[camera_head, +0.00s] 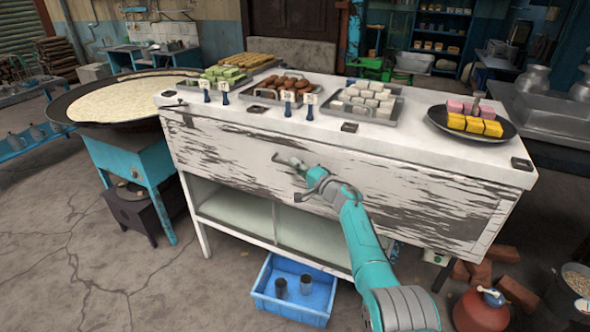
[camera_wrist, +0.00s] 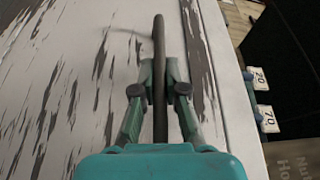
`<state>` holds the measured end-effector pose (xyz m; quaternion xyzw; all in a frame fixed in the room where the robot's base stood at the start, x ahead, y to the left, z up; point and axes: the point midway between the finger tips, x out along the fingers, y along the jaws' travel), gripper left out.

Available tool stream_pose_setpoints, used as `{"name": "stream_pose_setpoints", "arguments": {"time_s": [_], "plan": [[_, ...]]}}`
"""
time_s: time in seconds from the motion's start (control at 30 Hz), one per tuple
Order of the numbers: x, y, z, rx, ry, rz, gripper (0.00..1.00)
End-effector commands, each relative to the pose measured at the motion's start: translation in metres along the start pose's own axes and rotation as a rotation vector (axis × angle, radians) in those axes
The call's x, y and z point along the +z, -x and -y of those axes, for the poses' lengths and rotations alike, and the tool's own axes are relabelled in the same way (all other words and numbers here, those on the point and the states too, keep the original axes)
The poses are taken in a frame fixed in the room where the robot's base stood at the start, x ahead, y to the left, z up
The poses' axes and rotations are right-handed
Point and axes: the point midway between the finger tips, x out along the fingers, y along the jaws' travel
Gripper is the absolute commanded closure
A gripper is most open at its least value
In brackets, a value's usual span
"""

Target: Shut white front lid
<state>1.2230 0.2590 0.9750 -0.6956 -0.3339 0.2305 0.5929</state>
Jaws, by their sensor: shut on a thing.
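The white front lid (camera_head: 420,200) is a long panel of peeling white paint on the front of the white counter. In the head view it hangs below the worktop and looks close to upright; I cannot tell whether it is fully flush. A dark bar handle (camera_head: 288,161) sits on its face, left of the middle. My gripper (camera_head: 305,177) is at this handle, with my teal arm reaching up from the lower right. In the wrist view the handle (camera_wrist: 159,50) runs between the two fingers of my gripper (camera_wrist: 160,92), which are shut on it. The lid's peeling face (camera_wrist: 60,90) lies behind.
Metal trays of sweets (camera_head: 365,117) and a dark plate (camera_head: 435,117) stand on the worktop (camera_head: 230,112). Price tags stand along it. A blue crate (camera_head: 262,296) lies on the floor below. A large pan (camera_head: 60,120) stands left. Bricks and a red pot (camera_head: 478,312) lie right.

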Motion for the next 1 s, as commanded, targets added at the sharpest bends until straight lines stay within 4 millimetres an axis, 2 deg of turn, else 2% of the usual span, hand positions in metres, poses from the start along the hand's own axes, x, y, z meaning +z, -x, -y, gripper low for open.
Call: {"name": "stream_pose_setpoints", "arguments": {"time_s": [0.77,0.8,0.9,1.0], "plan": [[-0.0052,-0.0049,0.001,0.008,-0.023,0.001,1.0],[-0.0051,-0.0049,0.0009,0.008,-0.023,0.001,0.84],[-0.0051,-0.0048,0.0006,0.008,-0.023,0.001,0.63],[-0.0051,-0.0045,0.0001,0.009,-0.023,0.001,0.63]]}}
